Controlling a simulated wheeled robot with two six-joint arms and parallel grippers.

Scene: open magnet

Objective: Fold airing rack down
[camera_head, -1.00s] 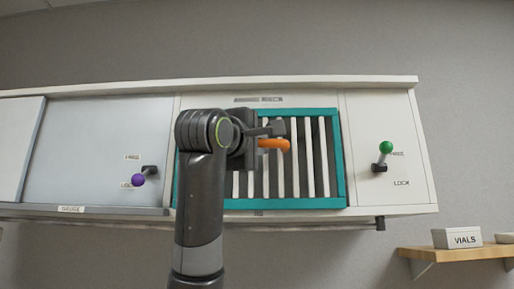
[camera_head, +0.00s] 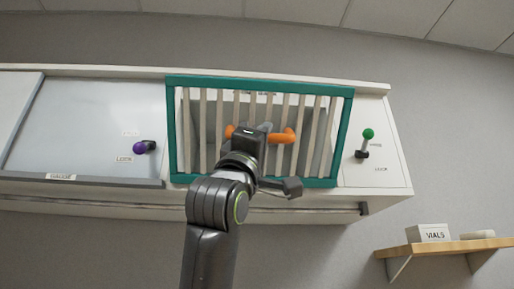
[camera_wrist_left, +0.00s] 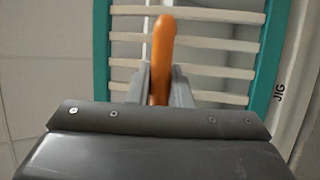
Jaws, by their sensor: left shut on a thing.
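The airing rack is a teal frame (camera_head: 345,130) with several pale slats, set in the white wall cabinet. It leans out from the cabinet, its top edge nearer to me than its bottom edge, and a grey recess shows behind the slats. My left gripper (camera_head: 262,134) is shut on its orange handle (camera_head: 289,136), which also shows between the fingers in the left wrist view (camera_wrist_left: 163,45). The gripper hides the handle's middle. The green-knobbed lever (camera_head: 367,137) right of the rack points up. My right gripper is not in view.
A purple-knobbed lever (camera_head: 141,148) sits on the panel left of the rack. A rail (camera_head: 300,208) runs under the cabinet. A wooden shelf (camera_head: 440,247) with a white VIALS box (camera_head: 428,233) is at the lower right.

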